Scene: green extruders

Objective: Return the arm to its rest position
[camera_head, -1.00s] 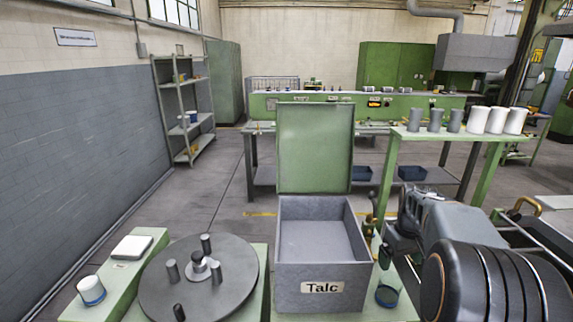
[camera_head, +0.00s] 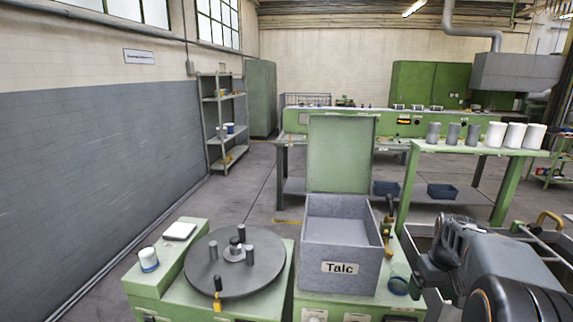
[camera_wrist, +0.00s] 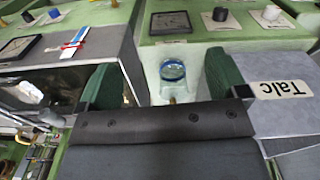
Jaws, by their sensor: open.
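My arm shows at the lower right of the head view, dark and folded low beside the green bench. My gripper (camera_wrist: 165,85) is in the wrist view, with its two green-padded fingers wide apart and nothing between them. Beyond the gap, a small clear cup with a blue rim (camera_wrist: 172,70) stands on the green bench top. The same cup shows in the head view (camera_head: 398,281), just right of the grey Talc box (camera_head: 350,283). The Talc label is also at the right of the wrist view (camera_wrist: 281,89). The fingertips are hidden from the head view.
The Talc box's green lid (camera_head: 341,155) stands open. A green table (camera_head: 480,149) with grey and white cylinders stands behind my arm. Floor at left is free.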

